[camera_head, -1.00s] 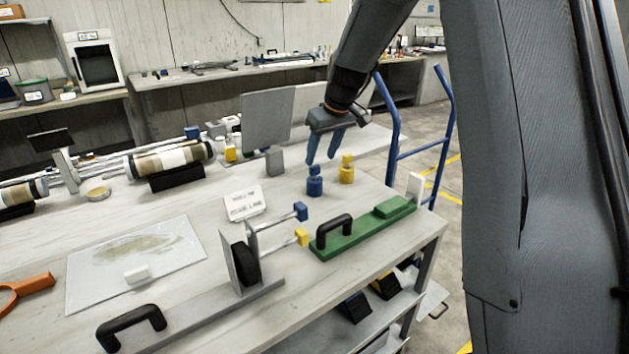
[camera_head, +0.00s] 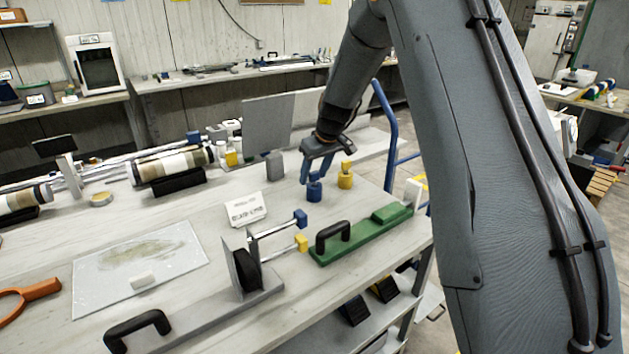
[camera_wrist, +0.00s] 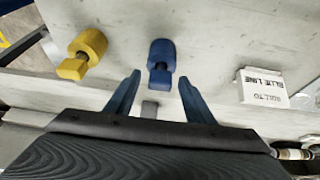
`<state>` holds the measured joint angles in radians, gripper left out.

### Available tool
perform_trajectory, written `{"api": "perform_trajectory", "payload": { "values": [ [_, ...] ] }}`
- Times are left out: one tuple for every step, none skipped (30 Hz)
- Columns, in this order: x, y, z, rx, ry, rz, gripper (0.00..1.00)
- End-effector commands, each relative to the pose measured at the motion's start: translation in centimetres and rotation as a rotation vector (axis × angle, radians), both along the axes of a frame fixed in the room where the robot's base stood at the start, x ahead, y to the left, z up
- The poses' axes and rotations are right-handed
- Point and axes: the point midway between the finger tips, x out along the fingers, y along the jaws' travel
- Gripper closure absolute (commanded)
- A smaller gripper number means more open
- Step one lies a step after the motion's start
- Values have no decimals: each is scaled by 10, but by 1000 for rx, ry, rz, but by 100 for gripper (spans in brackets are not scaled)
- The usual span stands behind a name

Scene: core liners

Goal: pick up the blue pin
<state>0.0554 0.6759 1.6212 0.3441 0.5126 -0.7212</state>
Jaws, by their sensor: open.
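The blue pin (camera_head: 314,190) stands upright on the pale workbench, with a wide round body and a smaller head. In the wrist view the blue pin (camera_wrist: 161,58) lies just beyond and between my fingertips. My gripper (camera_head: 312,180) is open, its two blue fingers pointing down at the pin. In the head view the fingers overlap the pin's top, and I cannot tell if they touch it. In the wrist view my gripper (camera_wrist: 160,84) has an empty gap between its fingers. A yellow pin (camera_head: 345,177) stands close to the right; it also shows in the wrist view (camera_wrist: 88,45).
A green plate with a black handle (camera_head: 345,246) lies in front of the pins. A white card with print (camera_head: 246,209) stands to the left. A grey upright panel (camera_head: 268,124) and small grey block (camera_head: 275,166) are behind. A blue rail (camera_head: 386,112) rises beyond the bench.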

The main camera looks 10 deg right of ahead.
Motion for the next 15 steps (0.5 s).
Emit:
{"api": "perform_trajectory", "payload": {
  "values": [
    [0, 0, 0, 0, 0, 0, 52],
    [0, 0, 0, 0, 0, 0, 52],
    [0, 0, 0, 0, 0, 0, 52],
    [0, 0, 0, 0, 0, 0, 52],
    [0, 0, 0, 0, 0, 0, 55],
    [0, 0, 0, 0, 0, 0, 62],
    [0, 0, 0, 0, 0, 0, 67],
    [0, 0, 0, 0, 0, 0, 72],
    [0, 0, 0, 0, 0, 0, 79],
    [0, 0, 0, 0, 0, 0, 84],
    [0, 0, 0, 0, 0, 0, 89],
    [0, 0, 0, 0, 0, 0, 95],
    [0, 0, 0, 0, 0, 0, 97],
    [0, 0, 0, 0, 0, 0, 97],
    [0, 0, 0, 0, 0, 0, 97]
  ]
}}
